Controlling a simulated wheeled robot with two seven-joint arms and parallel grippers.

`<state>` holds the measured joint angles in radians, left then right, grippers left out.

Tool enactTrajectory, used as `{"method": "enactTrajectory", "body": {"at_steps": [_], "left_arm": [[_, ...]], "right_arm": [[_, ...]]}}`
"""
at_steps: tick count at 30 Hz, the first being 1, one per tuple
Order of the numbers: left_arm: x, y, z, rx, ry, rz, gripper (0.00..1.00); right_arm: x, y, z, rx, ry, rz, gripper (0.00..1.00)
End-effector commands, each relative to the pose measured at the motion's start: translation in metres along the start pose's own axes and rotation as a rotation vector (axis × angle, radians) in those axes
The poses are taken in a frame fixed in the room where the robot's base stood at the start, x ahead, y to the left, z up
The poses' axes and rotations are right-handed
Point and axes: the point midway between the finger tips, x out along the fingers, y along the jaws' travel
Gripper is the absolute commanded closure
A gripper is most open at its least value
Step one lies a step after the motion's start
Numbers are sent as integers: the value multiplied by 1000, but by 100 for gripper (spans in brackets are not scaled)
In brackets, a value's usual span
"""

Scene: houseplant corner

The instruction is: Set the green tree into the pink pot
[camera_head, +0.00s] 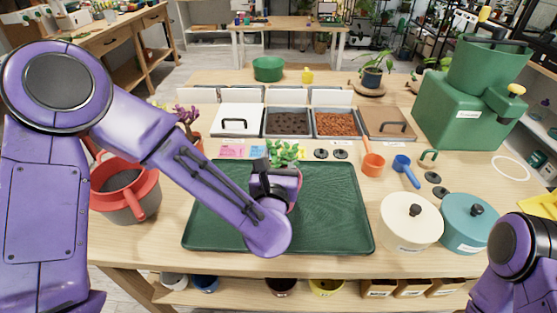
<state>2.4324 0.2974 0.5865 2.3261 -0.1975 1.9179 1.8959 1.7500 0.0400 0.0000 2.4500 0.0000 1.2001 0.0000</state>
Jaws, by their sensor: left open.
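The green tree (284,152) shows as bright leafy foliage just beyond my left gripper, near the far edge of the dark green tray (335,205). A pinkish curved edge (298,187), likely the pink pot, shows at the right side of the gripper. The rest of it is hidden. My left gripper (272,172) is open, low over the tray and close in front of the foliage. Gripper and arm hide the tree's base, so I cannot tell whether it sits in the pot. My right arm enters at the lower right, with its gripper out of view.
A red bucket (118,200) stands left of the tray. A cream lidded pot (408,225) and a teal lidded pot (467,228) stand right. Soil bins (287,122) line the back, beside a large green machine (460,112). An orange scoop (373,163) and a blue scoop (405,170) lie right.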

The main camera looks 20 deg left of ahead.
Motion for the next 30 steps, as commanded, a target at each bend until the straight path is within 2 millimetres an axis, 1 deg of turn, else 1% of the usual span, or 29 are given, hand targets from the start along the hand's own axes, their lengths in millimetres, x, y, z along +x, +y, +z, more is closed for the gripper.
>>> {"method": "enactTrajectory", "body": {"at_steps": [2,4,8,9,10,12,15,18,21,30], "left_arm": [[-6,-1,-1,-1,0,-2,48],[-18,-1,-2,0,-1,-3,48],[-52,-1,-4,0,-1,-5,48],[-59,-1,8,8,2,-4,48],[-63,-2,12,11,2,-4,48],[-74,-2,11,10,3,-5,48],[-87,-1,9,8,3,-5,48],[-97,-1,6,6,2,-2,48],[-103,0,3,3,1,-2,48],[-105,0,0,-1,-1,0,48]], "right_arm": [[3,0,1,0,0,0,56],[7,-1,3,0,0,0,56],[17,-2,7,0,0,0,56],[-2,0,-1,0,-1,0,56],[-14,2,-5,0,-1,1,56],[-29,2,-12,0,0,0,56],[-44,4,-18,0,1,0,56],[-52,5,-22,0,0,0,56],[-56,5,-23,0,0,0,56],[-54,5,-22,0,0,0,56]]}}
